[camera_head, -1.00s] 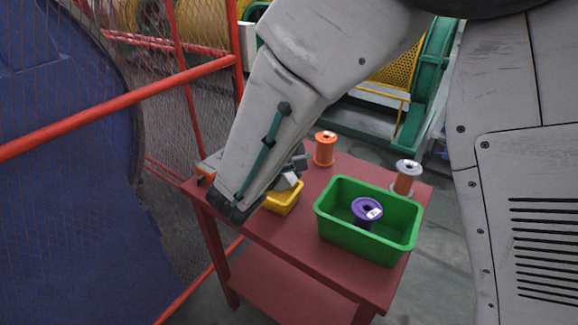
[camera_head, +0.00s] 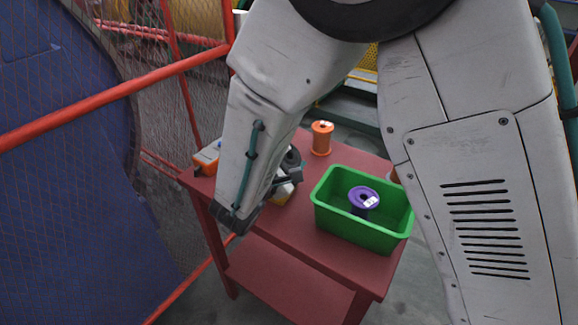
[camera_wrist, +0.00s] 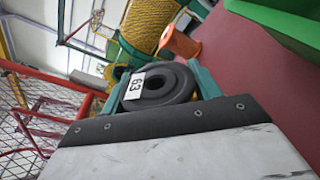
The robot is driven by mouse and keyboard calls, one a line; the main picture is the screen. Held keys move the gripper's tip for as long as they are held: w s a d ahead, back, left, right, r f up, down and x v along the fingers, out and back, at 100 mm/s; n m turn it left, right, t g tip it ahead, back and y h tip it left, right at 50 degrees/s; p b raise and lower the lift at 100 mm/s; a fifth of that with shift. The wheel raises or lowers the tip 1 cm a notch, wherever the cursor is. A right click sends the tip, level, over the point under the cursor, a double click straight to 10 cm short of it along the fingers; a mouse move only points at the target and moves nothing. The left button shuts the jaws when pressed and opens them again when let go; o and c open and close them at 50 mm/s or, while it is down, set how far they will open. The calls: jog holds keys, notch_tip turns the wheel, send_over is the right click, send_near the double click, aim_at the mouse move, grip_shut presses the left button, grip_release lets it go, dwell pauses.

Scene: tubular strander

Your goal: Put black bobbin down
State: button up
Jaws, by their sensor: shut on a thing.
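The black bobbin (camera_wrist: 178,84), with a white label reading 63, sits between the teal fingers of my gripper (camera_wrist: 160,90) in the wrist view. My gripper is shut on it. In the head view my gripper (camera_head: 287,178) is over the red table (camera_head: 285,238), left of the green bin. The dark edge of the bobbin (camera_head: 292,158) shows just past my arm there. My arm hides most of the bobbin. I cannot tell whether the bobbin touches the table.
A green bin (camera_head: 330,222) holds a purple bobbin (camera_head: 363,198). An orange bobbin (camera_head: 322,138) stands near the back edge. A yellow container (camera_head: 283,196) is mostly hidden behind my gripper. An orange-and-white object (camera_head: 207,158) is at the left corner. Red fence rails (camera_head: 120,98) stand left.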

jog(key=shift+f, duration=1.7)
jog(key=shift+f, duration=0.15)
jog(key=o, duration=1.8)
jog(key=shift+s+f, duration=0.1)
jog(key=v, duration=0.7)
jog(key=shift+s+a, duration=0.25)
jog(key=shift+a, duration=0.05)
jog(key=shift+d, duration=0.1)
